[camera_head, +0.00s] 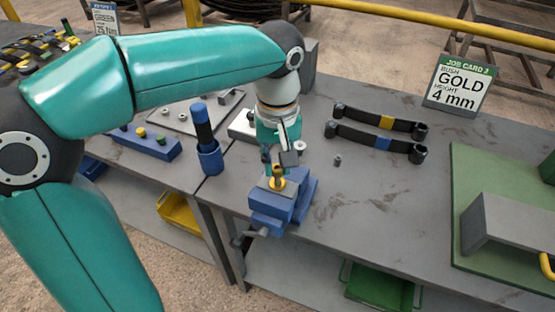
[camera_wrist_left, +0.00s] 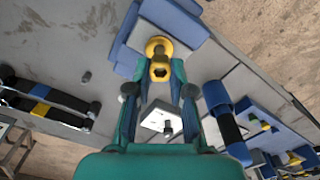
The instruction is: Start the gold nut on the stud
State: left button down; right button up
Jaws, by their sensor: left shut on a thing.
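My left gripper (camera_head: 280,160) reaches down over the blue vice (camera_head: 268,205) near the front edge of the bench. In the left wrist view its fingertips (camera_wrist_left: 162,74) are shut on the gold nut (camera_wrist_left: 160,69), a six-sided piece with a dark hole. Just beyond the nut is a round gold piece (camera_wrist_left: 157,44) at the vice. In the head view, gold (camera_head: 278,180) shows under the fingers. The stud itself cannot be made out clearly, and I cannot tell whether the nut touches it. My right gripper is out of view.
Two dark bars with yellow and blue bands (camera_head: 384,142) lie behind and right. A small grey piece (camera_head: 337,160) lies on the bench. A job card (camera_head: 460,85) reads gold, 4 mm. A blue holder (camera_head: 209,157) stands left of the vice. A green board (camera_head: 470,200) lies right.

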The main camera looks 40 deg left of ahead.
pick_arm(q)
jog(key=shift+f, duration=0.2)
jog(key=shift+c, duration=2.4)
grip_release()
jog(key=shift+r+p, duration=3.25)
jog(key=shift+r, duration=0.3)
